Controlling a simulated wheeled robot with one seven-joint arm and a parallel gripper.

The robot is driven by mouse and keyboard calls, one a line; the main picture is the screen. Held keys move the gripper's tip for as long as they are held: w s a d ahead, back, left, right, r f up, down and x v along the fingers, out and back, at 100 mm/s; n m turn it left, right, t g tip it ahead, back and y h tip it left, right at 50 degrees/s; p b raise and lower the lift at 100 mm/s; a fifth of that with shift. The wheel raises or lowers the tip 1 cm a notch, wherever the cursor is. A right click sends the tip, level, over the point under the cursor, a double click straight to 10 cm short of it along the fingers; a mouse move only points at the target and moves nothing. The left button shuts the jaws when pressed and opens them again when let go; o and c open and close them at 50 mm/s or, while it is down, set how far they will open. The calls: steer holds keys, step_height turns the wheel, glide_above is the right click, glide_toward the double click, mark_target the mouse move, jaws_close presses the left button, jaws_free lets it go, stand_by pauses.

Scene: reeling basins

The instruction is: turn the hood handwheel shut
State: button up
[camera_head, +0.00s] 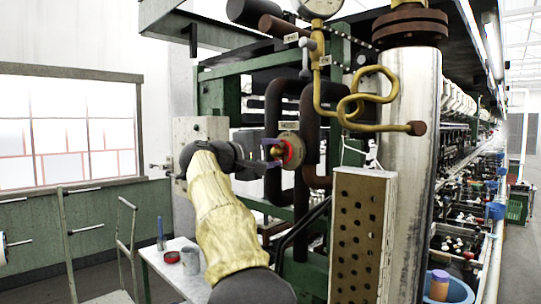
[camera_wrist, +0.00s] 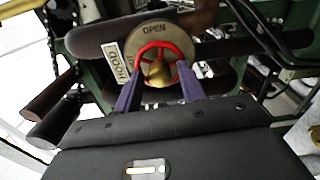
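The hood handwheel has a red rim and a brass hub; it sits in the upper middle of the wrist view (camera_wrist: 160,47) in front of a round plate (camera_wrist: 153,29) marked "OPEN". A tag (camera_wrist: 116,66) reading "HOOD" is left of it. In the head view the red handwheel (camera_head: 294,152) is on the pipework, just right of my gripper (camera_head: 276,150). In the wrist view my gripper (camera_wrist: 160,76) has its two purple fingers apart, with their tips at the lower left and lower right of the rim. Whether they touch it is unclear. The lower rim is partly hidden.
Dark pipes (camera_head: 273,110) run around the handwheel. A yellow coiled gauge pipe (camera_head: 363,96) and a thick metal column (camera_head: 413,150) stand to the right, with a perforated panel (camera_head: 357,235) in front. A small table (camera_head: 165,262) with cups is at lower left.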

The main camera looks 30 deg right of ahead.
mark_target(274, 153)
steer(key=shift+b+v, duration=0.65)
steer(key=shift+v, duration=0.8)
steer(key=shift+s, duration=0.1)
